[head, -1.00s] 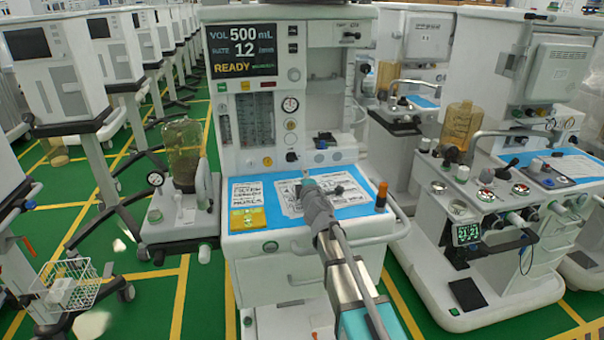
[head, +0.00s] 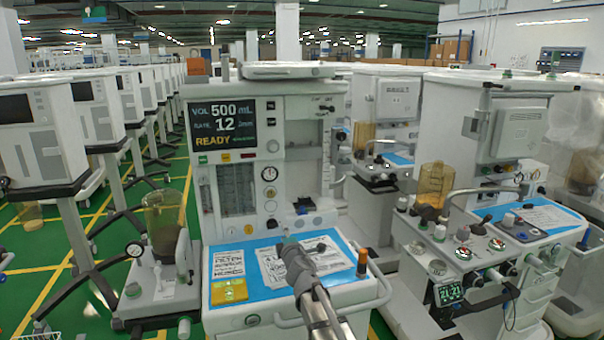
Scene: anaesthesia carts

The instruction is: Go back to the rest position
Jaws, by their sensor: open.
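My gripper (head: 288,246) is at the end of my arm, which reaches up from the bottom edge of the head view. It is over the blue-topped work surface (head: 336,238) of the middle anaesthesia cart (head: 262,140). I see nothing held in it. The arm hides part of the printed sheets (head: 272,264) on that surface. Whether the gripper touches the surface cannot be told from this view.
The cart's screen (head: 222,125) reads READY. A yellow pad (head: 229,291) and an orange-capped knob (head: 363,257) flank my arm. An amber canister stand (head: 165,222) is at left, another cart (head: 480,230) at right. Green floor shows at left.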

